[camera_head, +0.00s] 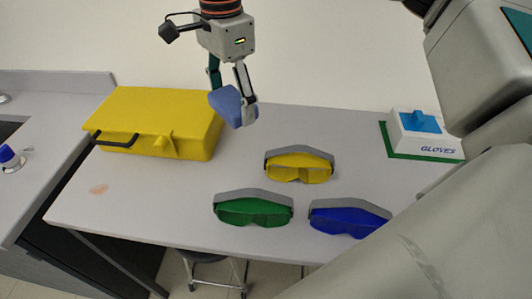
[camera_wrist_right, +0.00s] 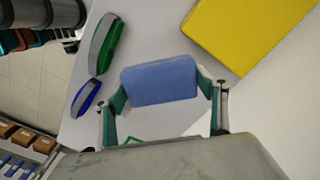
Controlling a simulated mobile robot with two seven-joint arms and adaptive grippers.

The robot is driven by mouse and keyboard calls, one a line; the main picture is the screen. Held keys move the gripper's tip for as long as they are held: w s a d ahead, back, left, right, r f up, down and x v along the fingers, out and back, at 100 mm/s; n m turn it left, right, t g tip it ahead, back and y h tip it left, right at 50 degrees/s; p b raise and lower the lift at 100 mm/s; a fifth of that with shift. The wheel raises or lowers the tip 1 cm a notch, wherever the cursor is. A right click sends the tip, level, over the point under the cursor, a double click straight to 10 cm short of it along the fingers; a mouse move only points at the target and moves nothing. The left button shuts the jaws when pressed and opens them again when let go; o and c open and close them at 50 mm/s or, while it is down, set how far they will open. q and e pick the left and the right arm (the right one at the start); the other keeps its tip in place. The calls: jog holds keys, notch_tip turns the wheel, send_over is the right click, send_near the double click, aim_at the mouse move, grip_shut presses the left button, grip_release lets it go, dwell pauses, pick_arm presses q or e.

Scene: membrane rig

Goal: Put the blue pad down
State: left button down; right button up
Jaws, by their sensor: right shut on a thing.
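The blue pad (camera_head: 230,104) is a small blue block, held in the air above the grey table, right of the yellow case (camera_head: 165,118). My right gripper (camera_head: 236,106) is shut on it, pointing down from the top of the head view. In the right wrist view the pad (camera_wrist_right: 159,81) spans the gap between the two fingers (camera_wrist_right: 163,95), one at each end of it. The pad looks clear of the table surface. My left gripper is not in view.
Yellow goggles (camera_head: 299,165), green goggles (camera_head: 253,210) and blue goggles (camera_head: 347,217) lie on the table (camera_head: 165,200). A glove box (camera_head: 425,136) stands at the back right.

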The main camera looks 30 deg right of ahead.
aim_at(239, 168)
notch_tip(239, 168, down, 18)
jog(key=shift+f+p, duration=0.15)
jog(key=shift+p, duration=0.2)
jog(key=shift+f, duration=0.1)
jog(key=o, duration=1.3)
jog(key=shift+c, duration=0.2)
